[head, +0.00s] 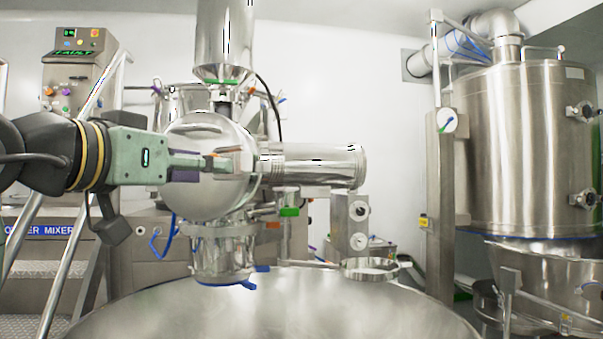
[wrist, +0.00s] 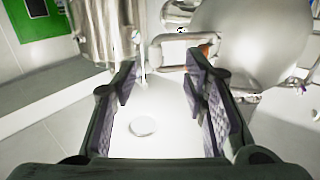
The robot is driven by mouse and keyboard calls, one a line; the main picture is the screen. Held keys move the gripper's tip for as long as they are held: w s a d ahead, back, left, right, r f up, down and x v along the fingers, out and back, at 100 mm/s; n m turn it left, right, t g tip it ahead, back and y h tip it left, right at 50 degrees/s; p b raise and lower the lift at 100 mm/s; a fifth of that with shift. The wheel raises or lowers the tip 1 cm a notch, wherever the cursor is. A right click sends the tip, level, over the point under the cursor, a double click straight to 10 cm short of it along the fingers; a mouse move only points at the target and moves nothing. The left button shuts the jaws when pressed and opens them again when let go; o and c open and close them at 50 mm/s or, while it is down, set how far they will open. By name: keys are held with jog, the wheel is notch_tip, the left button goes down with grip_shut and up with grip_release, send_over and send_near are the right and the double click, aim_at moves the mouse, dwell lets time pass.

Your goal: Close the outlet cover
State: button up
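My gripper (head: 222,163) reaches in from the left in front of the rounded part.
A large steel bowl (head: 290,310) spans the bottom front. A horizontal steel cylinder (head: 318,165) juts right from the rounded part. A steel ring (head: 370,268) sits above the bowl's right side. A tall steel vessel (head: 530,150) stands at right, a control panel (head: 80,55) at back left.

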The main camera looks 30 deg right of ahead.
aim_at(243, 167)
jog(key=shift+s+a+h, duration=0.3)
jog(key=shift+s+a, duration=0.1)
jog(key=shift+s, duration=0.15)
jog(key=shift+c, duration=0.6)
jog(key=shift+d+g, duration=0.1)
jog(key=shift+g, duration=0.3)
jog(key=shift+c, duration=0.6)
jog(key=p+x, duration=0.5)
jog(key=x, duration=0.7)
jog(key=shift+w+r, duration=0.1)
jog(key=shift+w, duration=0.05)
grip_shut()
jog(key=shift+x, duration=0.8)
